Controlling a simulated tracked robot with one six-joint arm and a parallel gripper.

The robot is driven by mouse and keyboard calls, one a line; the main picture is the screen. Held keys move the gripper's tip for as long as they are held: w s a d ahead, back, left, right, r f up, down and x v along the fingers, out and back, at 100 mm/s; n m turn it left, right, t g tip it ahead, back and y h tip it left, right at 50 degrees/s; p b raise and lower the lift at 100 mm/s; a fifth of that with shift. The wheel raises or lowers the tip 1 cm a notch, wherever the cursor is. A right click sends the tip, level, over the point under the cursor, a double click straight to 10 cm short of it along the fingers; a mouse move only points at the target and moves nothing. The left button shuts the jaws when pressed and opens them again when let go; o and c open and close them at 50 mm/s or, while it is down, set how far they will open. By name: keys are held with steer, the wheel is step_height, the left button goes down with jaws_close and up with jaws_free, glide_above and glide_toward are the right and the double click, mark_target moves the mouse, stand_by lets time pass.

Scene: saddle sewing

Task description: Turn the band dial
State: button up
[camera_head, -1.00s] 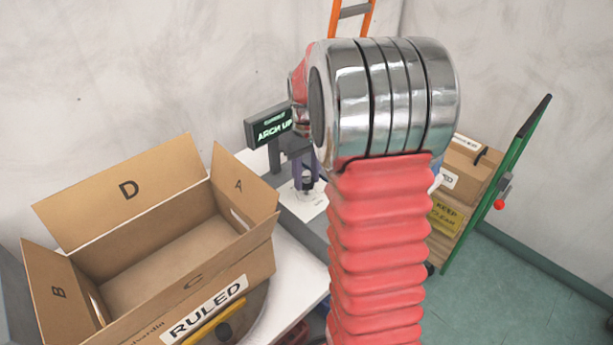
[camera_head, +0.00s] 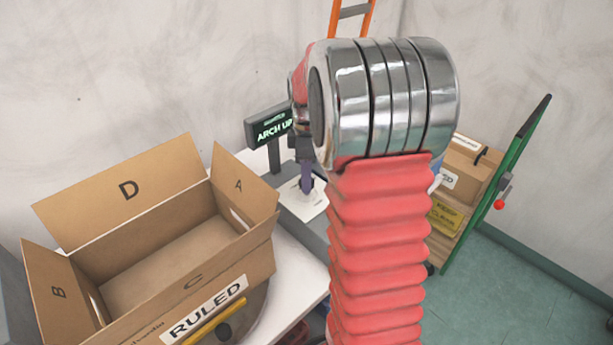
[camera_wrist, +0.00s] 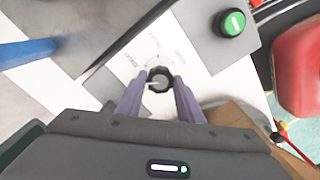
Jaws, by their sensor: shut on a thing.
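The band dial (camera_wrist: 160,78), a black round knob with a pale pointer mark, stands on a white plate with faint printed labels around it in the wrist view. My gripper (camera_wrist: 160,84) has its two purple fingers on either side of the dial, shut on it. In the head view my gripper (camera_head: 306,178) shows edge-on beside my arm's silver joint, over the white plate (camera_head: 310,201), and the dial is hidden. A small dark display (camera_head: 268,126) behind reads "ARCH UP".
A green button (camera_wrist: 232,23) on a grey box lies beyond the dial in the wrist view. A large open cardboard box (camera_head: 170,275) labelled "RULED" stands on the white table at left. A green-framed cart (camera_head: 512,165) with boxes stands at right.

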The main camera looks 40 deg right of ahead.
steer(key=shift+w+r+n, duration=0.1)
steer(key=shift+n, duration=1.8)
steer(key=o, duration=1.1)
steer(key=shift+c, duration=0.2)
step_height(320, 180, up, 14)
steer(key=shift+f, duration=0.2)
